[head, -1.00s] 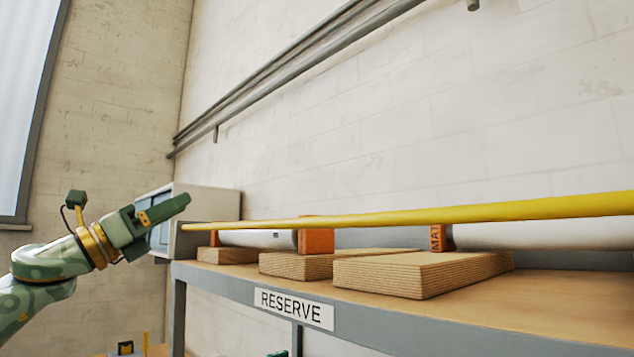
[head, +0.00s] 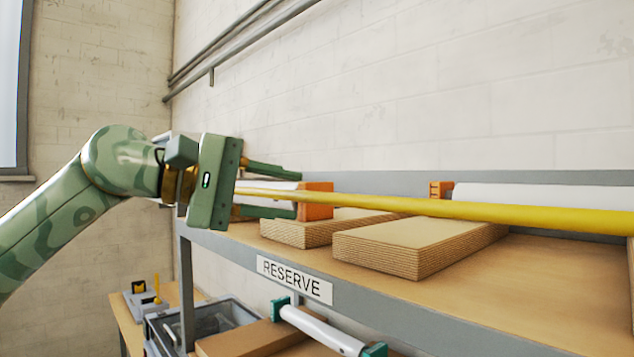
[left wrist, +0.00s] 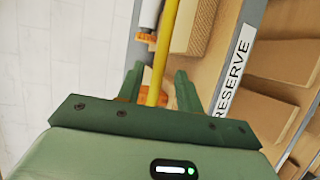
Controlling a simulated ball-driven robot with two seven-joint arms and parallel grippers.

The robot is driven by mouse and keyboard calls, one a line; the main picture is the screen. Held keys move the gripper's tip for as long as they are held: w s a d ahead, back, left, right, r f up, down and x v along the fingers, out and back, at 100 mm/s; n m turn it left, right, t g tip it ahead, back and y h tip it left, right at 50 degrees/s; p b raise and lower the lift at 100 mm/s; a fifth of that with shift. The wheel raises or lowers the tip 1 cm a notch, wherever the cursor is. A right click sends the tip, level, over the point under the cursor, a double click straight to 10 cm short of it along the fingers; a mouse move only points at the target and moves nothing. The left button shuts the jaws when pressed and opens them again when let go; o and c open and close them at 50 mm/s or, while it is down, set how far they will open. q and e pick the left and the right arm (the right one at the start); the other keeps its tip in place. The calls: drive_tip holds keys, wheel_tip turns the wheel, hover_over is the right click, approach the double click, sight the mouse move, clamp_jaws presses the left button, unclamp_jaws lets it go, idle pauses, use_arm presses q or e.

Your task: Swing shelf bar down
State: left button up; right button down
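The yellow shelf bar (head: 480,209) runs nearly level along the front of the shelf, above its boards. My left gripper (head: 293,194) is at the bar's far left end. Its fingers are apart, one above and one below the bar in the head view. In the left wrist view the bar (left wrist: 166,50) passes between the open fingers (left wrist: 158,76), with a gap visible on the right side. The gripper's body hides the bar's left tip in the head view. My right gripper is not in view.
The shelf (head: 560,275) with the RESERVE label (head: 294,279) carries wooden blocks (head: 420,245) and white rolls (head: 540,197) with orange ends, close behind the bar. Below are a grey crate (head: 215,318) and a roll with green ends (head: 320,328). Pipes run along the wall.

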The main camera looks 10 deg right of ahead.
sight(299, 200)
use_arm(q)
drive_tip(key=p+x, duration=0.1)
drive_tip(key=x, duration=0.3)
drive_tip(key=shift+w+d+r+p, duration=0.1)
drive_tip(key=shift+w+d+p, duration=0.05)
drive_tip(key=shift+d+p, duration=0.15)
drive_tip(key=shift+d+f, duration=0.2)
drive_tip(key=shift+d, duration=0.25)
drive_tip(key=shift+w, duration=0.1)
clamp_jaws()
drive_tip(key=shift+a+f+b, duration=0.1)
drive_tip(key=shift+f+b, duration=0.1)
drive_tip(key=shift+b, duration=0.3)
drive_tip(key=h+b, duration=0.1)
drive_tip(key=b, duration=0.2)
drive_tip(key=s+a+m+h+b, duration=0.1)
drive_tip(key=h+b, duration=0.1)
drive_tip(key=b, duration=0.2)
drive_tip(key=s+a+m+t+h+b, duration=0.1)
drive_tip(key=h+b, duration=0.1)
drive_tip(key=b, duration=0.1)
drive_tip(key=shift+a+f, duration=0.25)
drive_tip(key=shift+s+a+r+m+h+b, duration=0.25)
drive_tip(key=shift+a+m+h+b, duration=0.2)
drive_tip(key=shift+h+b, duration=0.65)
drive_tip(key=shift+s+y, duration=0.1)
drive_tip(key=shift+y, duration=0.2)
